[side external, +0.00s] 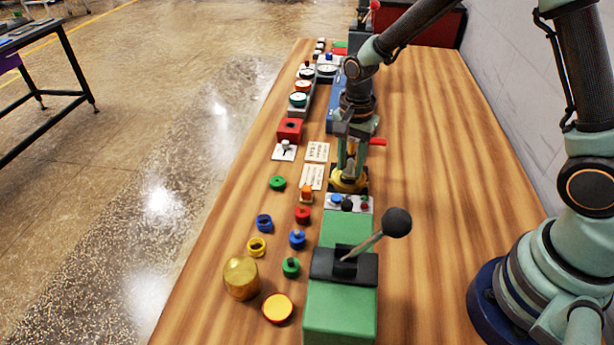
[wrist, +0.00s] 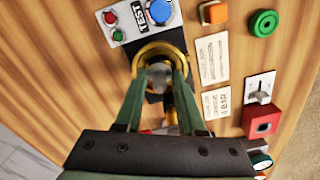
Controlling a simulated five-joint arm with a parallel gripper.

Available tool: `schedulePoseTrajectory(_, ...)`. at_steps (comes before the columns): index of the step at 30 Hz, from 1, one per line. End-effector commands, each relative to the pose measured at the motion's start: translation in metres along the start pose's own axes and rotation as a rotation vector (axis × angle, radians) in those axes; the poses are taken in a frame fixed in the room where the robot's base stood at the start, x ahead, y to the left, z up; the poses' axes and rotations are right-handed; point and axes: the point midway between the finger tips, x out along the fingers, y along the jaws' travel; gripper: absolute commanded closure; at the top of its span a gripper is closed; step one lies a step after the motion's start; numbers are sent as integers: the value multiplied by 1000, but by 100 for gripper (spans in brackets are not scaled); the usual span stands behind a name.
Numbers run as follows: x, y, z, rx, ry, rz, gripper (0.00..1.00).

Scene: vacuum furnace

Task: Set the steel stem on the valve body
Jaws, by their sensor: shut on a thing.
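The valve body (side external: 348,184) is a yellow brass piece on a dark base, standing on the bench behind the green lever unit. In the wrist view its round brass rim (wrist: 160,46) shows around and beyond my fingertips. My gripper (side external: 350,167) points down right over the valve body. In the wrist view my gripper (wrist: 161,68) is shut on the steel stem (wrist: 158,73), a small grey piece between the fingertips. The stem is mostly hidden by the fingers. I cannot tell whether it touches the valve body.
A panel with a blue button (wrist: 160,11) and "TEST" label sits close to the valve body. A green unit with a black-knobbed lever (side external: 397,222) stands in front. Several coloured caps and rings, including a brass cylinder (side external: 241,278), lie left. The bench's right side is clear.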

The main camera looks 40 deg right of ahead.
Motion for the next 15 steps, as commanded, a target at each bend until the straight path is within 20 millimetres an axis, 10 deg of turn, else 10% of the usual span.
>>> schedulePoseTrajectory(14, 4, 0, 0, 0, 0, 1, 100)
schedulePoseTrajectory(15, 4, 0, 0, 0, 0, 1, 58)
